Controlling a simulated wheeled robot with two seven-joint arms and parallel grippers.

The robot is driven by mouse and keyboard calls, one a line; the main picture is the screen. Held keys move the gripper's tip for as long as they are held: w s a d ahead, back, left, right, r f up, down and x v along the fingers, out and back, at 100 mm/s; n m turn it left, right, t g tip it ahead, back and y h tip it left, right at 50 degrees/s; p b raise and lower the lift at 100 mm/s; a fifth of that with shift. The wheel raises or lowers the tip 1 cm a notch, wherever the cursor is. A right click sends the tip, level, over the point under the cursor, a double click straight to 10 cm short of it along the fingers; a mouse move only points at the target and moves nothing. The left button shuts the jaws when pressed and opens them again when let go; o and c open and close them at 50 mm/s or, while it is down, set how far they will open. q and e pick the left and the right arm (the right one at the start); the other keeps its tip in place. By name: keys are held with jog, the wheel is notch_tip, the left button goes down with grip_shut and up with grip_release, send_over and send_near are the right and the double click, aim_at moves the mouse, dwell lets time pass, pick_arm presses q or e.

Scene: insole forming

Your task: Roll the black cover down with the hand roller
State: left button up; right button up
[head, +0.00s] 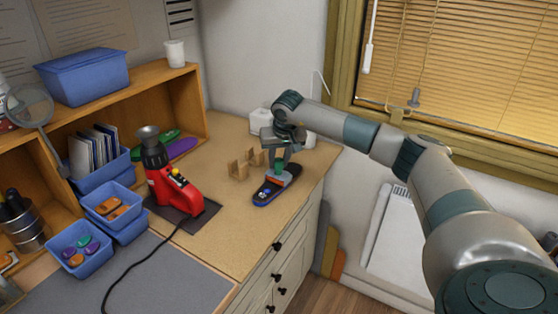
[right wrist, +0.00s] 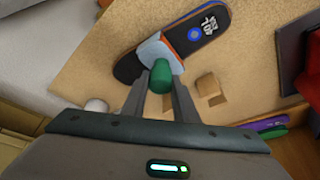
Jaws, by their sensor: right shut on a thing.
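The insole with its black cover (head: 264,195) lies on the wooden bench top near its right front edge. In the right wrist view the black cover (right wrist: 212,22) shows a blue disc and white lettering, with an orange-red edge along one side. My right gripper (head: 280,160) is shut on the green handle of the hand roller (head: 280,168), which also shows between the fingers in the right wrist view (right wrist: 160,76). A pale grey-blue part (right wrist: 154,50) shows over the insole's middle, just beyond the handle. I cannot tell whether the roller touches the cover. My left gripper is out of view.
Small wooden blocks (head: 246,164) stand left of the insole. A red tool (head: 172,184) on a dark plate stands farther left, with a black cable. Blue bins (head: 82,250) and a wooden shelf (head: 190,82) are at the left. Bench space in front of the insole is clear.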

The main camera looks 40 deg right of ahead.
jog(key=shift+s+a, duration=0.35)
jog(key=shift+a, duration=0.5)
jog(key=shift+s+a, duration=0.3)
jog(key=shift+a, duration=0.7)
jog(key=shift+s+a, duration=0.1)
jog(key=shift+a, duration=0.05)
jog(key=shift+s+a, duration=0.35)
jog(key=shift+a, duration=0.55)
jog(key=shift+s+a, duration=0.35)
jog(key=shift+a, duration=0.55)
jog(key=shift+r+p, duration=0.1)
jog(key=shift+p, duration=0.2)
jog(key=shift+w+d+r+p, duration=0.15)
jog(key=shift+r+p, duration=0.3)
jog(key=shift+r, duration=0.4)
jog(key=shift+r+p, duration=1.1)
jog(key=shift+r, duration=1.6)
